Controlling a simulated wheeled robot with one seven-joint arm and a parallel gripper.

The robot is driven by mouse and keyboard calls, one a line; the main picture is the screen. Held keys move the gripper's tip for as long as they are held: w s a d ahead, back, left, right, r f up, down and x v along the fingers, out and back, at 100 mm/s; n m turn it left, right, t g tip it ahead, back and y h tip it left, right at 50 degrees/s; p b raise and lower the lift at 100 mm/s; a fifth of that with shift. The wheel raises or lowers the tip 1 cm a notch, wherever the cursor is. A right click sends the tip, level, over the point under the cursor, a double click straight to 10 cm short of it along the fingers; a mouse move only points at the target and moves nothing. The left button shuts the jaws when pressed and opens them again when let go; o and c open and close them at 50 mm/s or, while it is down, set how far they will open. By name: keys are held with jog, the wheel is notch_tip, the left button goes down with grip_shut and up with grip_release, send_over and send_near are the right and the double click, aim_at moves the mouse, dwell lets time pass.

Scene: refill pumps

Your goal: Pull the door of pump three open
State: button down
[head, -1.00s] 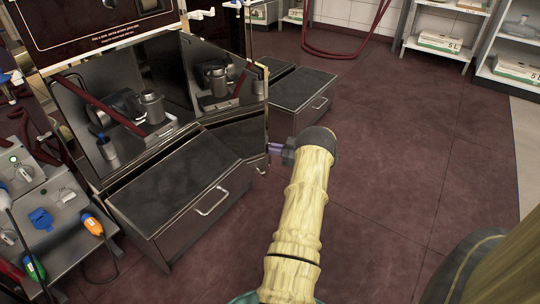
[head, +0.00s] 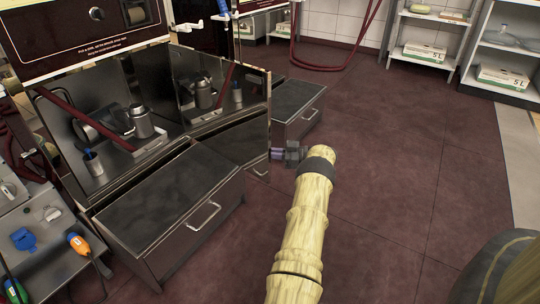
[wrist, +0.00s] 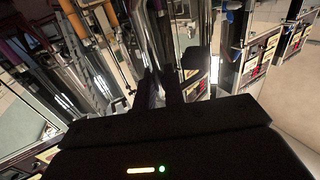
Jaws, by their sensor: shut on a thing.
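The pump door (head: 222,95) is a shiny, mirror-like panel in the head view. It stands swung out from the right side of an open steel cabinet (head: 70,110) and reflects the cabinet's inside. I cannot read a pump number. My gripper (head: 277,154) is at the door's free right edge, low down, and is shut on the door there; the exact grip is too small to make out. In the wrist view my dark fingers (wrist: 170,85) point away from the camera, and what lies between them is unclear.
A dark drawer box (head: 165,210) with a handle juts out below the cabinet; another (head: 298,105) stands behind the door. A metal canister (head: 141,121) sits in the cabinet. Shelves (head: 430,45) stand at the back right. The red floor (head: 400,170) right of the door is open.

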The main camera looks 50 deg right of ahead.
jog(key=shift+w+a+r, duration=0.1)
jog(key=shift+w+r, duration=0.05)
jog(key=shift+w, duration=0.05)
jog(key=c, duration=1.8)
grip_release()
jog(key=shift+c, duration=0.2)
jog(key=shift+s, duration=0.15)
jog(key=v, duration=1.2)
jog(key=shift+b, duration=0.35)
